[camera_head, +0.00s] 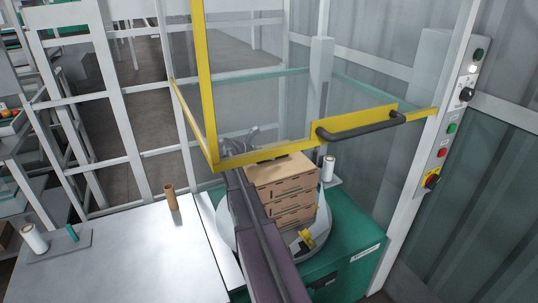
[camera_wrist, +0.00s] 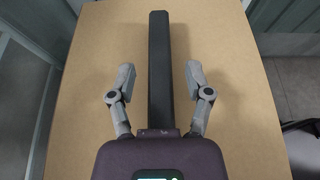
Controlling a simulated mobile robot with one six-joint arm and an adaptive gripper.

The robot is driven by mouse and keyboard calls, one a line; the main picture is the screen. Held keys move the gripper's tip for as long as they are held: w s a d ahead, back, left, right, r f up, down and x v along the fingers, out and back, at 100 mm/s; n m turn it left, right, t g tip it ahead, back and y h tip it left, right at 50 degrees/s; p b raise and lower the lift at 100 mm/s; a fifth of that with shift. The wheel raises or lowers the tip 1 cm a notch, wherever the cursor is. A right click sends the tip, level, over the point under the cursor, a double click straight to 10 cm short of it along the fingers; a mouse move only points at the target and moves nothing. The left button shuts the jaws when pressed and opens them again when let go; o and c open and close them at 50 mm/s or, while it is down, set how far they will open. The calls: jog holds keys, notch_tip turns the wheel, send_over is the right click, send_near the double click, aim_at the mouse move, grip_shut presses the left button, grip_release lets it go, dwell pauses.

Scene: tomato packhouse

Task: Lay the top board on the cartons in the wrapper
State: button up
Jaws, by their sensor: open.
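The brown top board (camera_head: 285,168) appears to lie flat on the stack of brown cartons (camera_head: 290,200) on the wrapper's round grey turntable (camera_head: 321,228). In the wrist view the board (camera_wrist: 95,80) fills most of the picture, with a black bar (camera_wrist: 159,60) running along its middle. My gripper (camera_wrist: 160,80) is open, its two fingers apart on either side of the bar and not touching it. In the head view my gripper (camera_head: 240,142) is over the far left part of the stack, partly behind the yellow-framed door. The board's far side is partly hidden.
The yellow-framed clear door (camera_head: 360,122) with a black handle stands close above the stack. A green wrapper base (camera_head: 350,250) surrounds the turntable. A white roll (camera_head: 328,168) stands right of the cartons. A pale table (camera_head: 130,255) at left holds a brown tube (camera_head: 171,197).

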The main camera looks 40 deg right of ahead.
jog(key=shift+r, duration=0.2)
jog(key=shift+w+a+r+p, duration=0.1)
jog(key=shift+a+p, duration=0.15)
jog(key=shift+p, duration=0.05)
jog(key=p+v, duration=0.4)
jog(key=v, duration=0.7)
jog(key=shift+a, duration=0.25)
jog(key=s+a+f+m+t+y, duration=0.1)
jog(key=s+a+f+m+y, duration=0.3)
jog(key=a, duration=0.6)
jog(key=s+a+f+m+t+y, duration=0.1)
jog(key=s+a+f+m+y, duration=0.2)
jog(key=s+a+m, duration=0.3)
jog(key=s+a+f+m+t+y, duration=0.1)
jog(key=s+a+f+m+y, duration=0.3)
jog(key=s+a, duration=0.5)
jog(key=a+m+y, duration=0.1)
jog(key=a+y, duration=0.1)
jog(key=a, duration=0.5)
jog(key=shift+s+f, duration=0.25)
jog(key=shift+f, duration=0.05)
jog(key=shift+a, duration=0.1)
